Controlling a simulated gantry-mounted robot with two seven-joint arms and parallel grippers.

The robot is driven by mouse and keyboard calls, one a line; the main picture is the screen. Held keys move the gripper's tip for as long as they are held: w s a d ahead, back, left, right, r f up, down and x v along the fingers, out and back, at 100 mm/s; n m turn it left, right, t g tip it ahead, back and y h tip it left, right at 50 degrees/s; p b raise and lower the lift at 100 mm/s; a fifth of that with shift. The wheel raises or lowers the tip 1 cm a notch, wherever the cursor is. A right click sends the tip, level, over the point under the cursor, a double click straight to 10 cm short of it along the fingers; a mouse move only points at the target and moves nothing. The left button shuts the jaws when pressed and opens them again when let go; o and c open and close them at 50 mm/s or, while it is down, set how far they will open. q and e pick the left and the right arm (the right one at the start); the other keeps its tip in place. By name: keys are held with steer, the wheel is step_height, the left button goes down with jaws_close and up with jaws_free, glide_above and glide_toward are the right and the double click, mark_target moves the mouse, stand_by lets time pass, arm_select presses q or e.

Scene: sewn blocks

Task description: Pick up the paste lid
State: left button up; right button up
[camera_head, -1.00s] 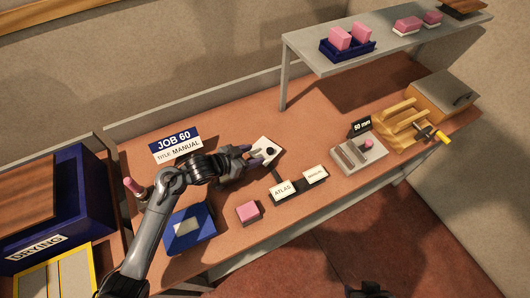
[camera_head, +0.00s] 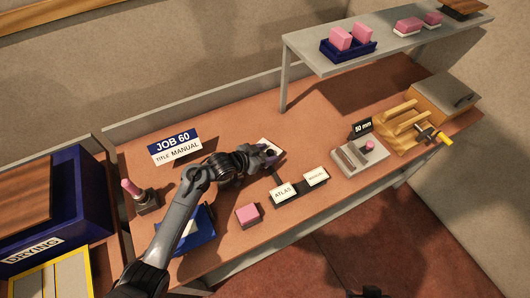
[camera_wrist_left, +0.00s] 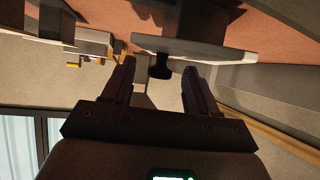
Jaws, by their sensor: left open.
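The paste lid, which I take to be the pale flat square with a dark knob, lies on the workbench behind my left gripper (camera_head: 270,156); only its pale far edge (camera_head: 267,144) shows in the head view. In the left wrist view, the pale slab (camera_wrist_left: 215,50) appears upside down with its dark round knob (camera_wrist_left: 159,72). My left gripper is open, and in that view the knob appears between its two fingertips (camera_wrist_left: 157,75). I cannot tell whether the fingers touch it. A small dark part at the bottom edge looks like my right gripper (camera_head: 372,292), mostly cut off.
Near the left gripper are a black holder with ATLAS and MANUAL plates (camera_head: 299,187), a pink block (camera_head: 248,215) and a blue tray (camera_head: 200,236) partly behind my arm. A JOB 60 sign (camera_head: 175,147) stands behind. A raised shelf (camera_head: 400,46) is at the back right.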

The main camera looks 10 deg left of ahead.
arm_select(q)
steer(key=shift+c, duration=0.4)
jaws_close()
steer(key=shift+r, duration=0.1)
